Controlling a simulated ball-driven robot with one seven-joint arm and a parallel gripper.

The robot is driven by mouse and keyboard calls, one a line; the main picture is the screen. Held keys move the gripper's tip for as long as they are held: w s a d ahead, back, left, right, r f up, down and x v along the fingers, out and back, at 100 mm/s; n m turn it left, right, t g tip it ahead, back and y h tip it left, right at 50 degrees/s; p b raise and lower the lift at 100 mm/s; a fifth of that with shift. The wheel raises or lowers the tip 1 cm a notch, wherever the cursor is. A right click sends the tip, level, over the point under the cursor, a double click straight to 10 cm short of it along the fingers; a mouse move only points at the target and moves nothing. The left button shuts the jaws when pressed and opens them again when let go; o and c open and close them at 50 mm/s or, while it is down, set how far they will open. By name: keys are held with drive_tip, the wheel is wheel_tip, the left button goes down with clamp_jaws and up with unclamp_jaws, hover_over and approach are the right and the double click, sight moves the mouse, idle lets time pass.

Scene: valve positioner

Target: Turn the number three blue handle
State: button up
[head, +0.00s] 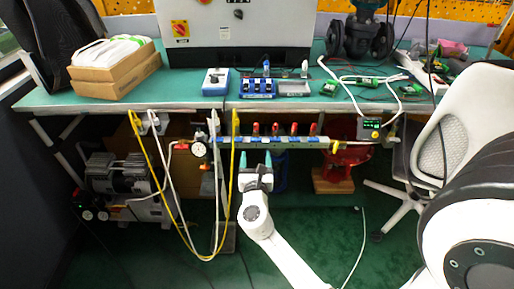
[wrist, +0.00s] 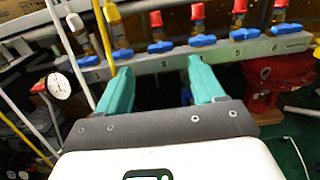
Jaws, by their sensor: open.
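A grey valve manifold (head: 285,143) runs under the front edge of the bench, with a row of small blue handles. Its number labels 5 and 6 read in the wrist view, so counting along the row the number three blue handle (wrist: 160,47) is the one under the leftmost red cap (wrist: 156,19). It lies roughly along the bar. My gripper (head: 256,157) is open and empty, with teal fingers, just below and in front of the manifold. In the wrist view my fingertips (wrist: 158,70) are spread on either side of the number three position, apparently short of the handle.
Neighbouring blue handles two (wrist: 122,53) and four (wrist: 202,40) sit close on each side. Yellow and white hoses (head: 234,165) hang left of my gripper. A pressure gauge (head: 199,149) is at the left end. A red base (wrist: 275,77) stands below right.

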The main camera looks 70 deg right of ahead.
sight(256, 141)
drive_tip(key=x, duration=0.7)
drive_tip(key=shift+d+b, duration=0.1)
drive_tip(key=shift+b, duration=0.25)
drive_tip(key=shift+c, duration=0.2)
drive_tip(key=c, duration=1)
drive_tip(key=shift+f+m+b, duration=0.15)
drive_tip(key=shift+m+b, duration=0.5)
drive_tip(key=shift+m, duration=0.05)
drive_tip(key=o, duration=1)
drive_tip(key=shift+o, duration=0.2)
drive_tip(key=p+v, duration=0.1)
drive_tip(key=v, duration=1)
